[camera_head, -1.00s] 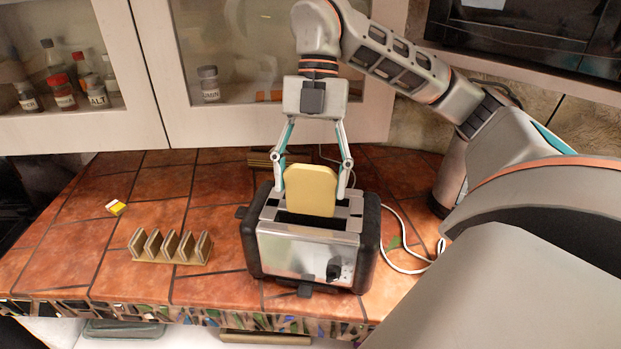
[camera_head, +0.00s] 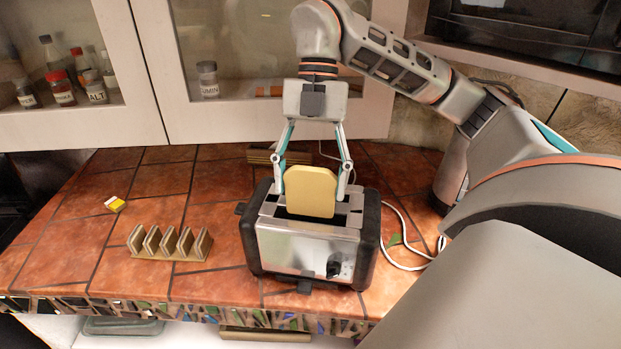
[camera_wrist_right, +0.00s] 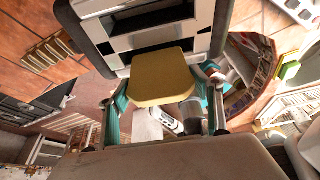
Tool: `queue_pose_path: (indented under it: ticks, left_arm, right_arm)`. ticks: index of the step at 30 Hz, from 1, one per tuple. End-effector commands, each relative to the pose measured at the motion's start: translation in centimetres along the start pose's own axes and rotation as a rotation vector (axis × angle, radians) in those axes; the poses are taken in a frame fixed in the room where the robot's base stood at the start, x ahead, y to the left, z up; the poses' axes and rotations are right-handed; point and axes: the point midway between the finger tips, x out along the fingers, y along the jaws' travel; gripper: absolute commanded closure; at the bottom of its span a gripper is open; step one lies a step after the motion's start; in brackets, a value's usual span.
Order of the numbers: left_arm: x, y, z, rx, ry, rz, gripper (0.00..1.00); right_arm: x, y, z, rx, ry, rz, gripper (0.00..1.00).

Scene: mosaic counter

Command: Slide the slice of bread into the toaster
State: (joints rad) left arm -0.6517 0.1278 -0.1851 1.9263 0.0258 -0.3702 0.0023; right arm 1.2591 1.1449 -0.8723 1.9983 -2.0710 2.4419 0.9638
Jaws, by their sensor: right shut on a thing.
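The slice of bread (camera_head: 311,191) is tan and stands upright over the toaster's front slot, its lower edge at or just inside the opening. The toaster (camera_head: 300,247) is silver with black ends and stands on the tiled counter. My right gripper (camera_head: 312,188) points down and is shut on the bread, a finger at each side edge. In the right wrist view the bread (camera_wrist_right: 161,80) lies between the fingers, with the slotted toaster top (camera_wrist_right: 140,25) beyond it. How deep the bread sits is hard to tell. My left gripper is not in view.
A wooden toast rack (camera_head: 170,244) stands left of the toaster, and a small yellow box (camera_head: 115,204) lies farther left. A white cord (camera_head: 405,245) runs at the toaster's right. Cabinets with jars (camera_head: 208,80) are behind. The counter's left side has free room.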

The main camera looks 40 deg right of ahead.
Motion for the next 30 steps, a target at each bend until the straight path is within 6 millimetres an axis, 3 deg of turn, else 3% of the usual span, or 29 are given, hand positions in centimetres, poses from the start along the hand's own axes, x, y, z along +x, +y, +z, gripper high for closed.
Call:
queue_pose_path:
  ticks: [30]
  left_arm:
    - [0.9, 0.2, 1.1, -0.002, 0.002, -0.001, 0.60]
  right_arm:
    - [2.6, 0.0, 1.0, 0.001, 0.001, -0.001, 0.43]
